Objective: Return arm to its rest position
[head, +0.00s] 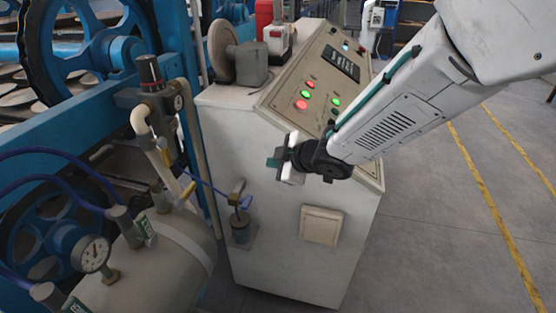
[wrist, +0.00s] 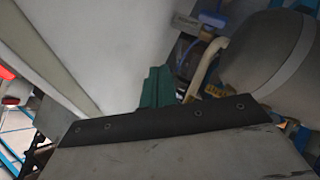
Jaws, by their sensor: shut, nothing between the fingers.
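My arm reaches in from the upper right in the head view. My gripper (head: 278,163) is at its end, in front of the slanted control panel and the pale cabinet (head: 270,225). It is shut and holds nothing. In the wrist view the green fingers (wrist: 157,88) are together, with the pale cabinet side behind them. I cannot tell whether the gripper touches the cabinet.
A pressure tank (head: 160,265) with a gauge (head: 92,254) and blue hoses stands at the lower left. Blue machinery (head: 75,125) fills the left side. A red-topped container (head: 264,14) stands behind the panel. The grey floor (head: 440,240) at right is clear.

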